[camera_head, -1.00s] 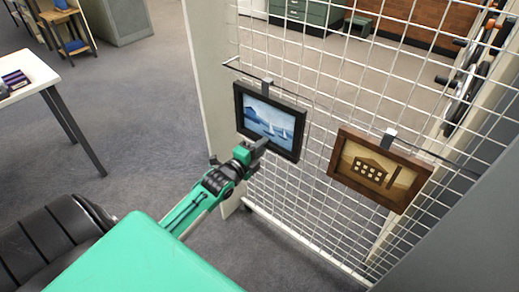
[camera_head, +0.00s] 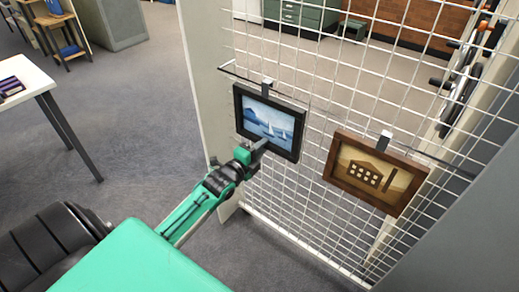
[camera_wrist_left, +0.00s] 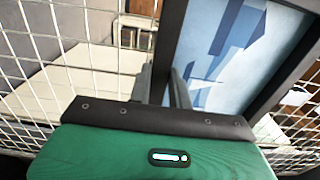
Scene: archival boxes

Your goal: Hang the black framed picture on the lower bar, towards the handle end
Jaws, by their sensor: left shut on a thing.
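The black framed picture (camera_head: 268,121), a blue scene with white sailboats, is upright against the white mesh panel. A small grey hook (camera_head: 267,84) on its top edge meets or overlaps the thin dark bar (camera_head: 235,74); I cannot tell whether it rests on it. My left gripper (camera_head: 258,147) is shut on the picture's lower edge. In the left wrist view, the black frame (camera_wrist_left: 172,38) runs down between the fingers (camera_wrist_left: 163,88). My right gripper is not in view.
A brown framed picture (camera_head: 375,173) with a building hangs to the right on the same mesh panel (camera_head: 310,190). A pale panel edge (camera_head: 207,80) stands left of the mesh. A white table (camera_head: 24,76) is at far left; open carpet lies between.

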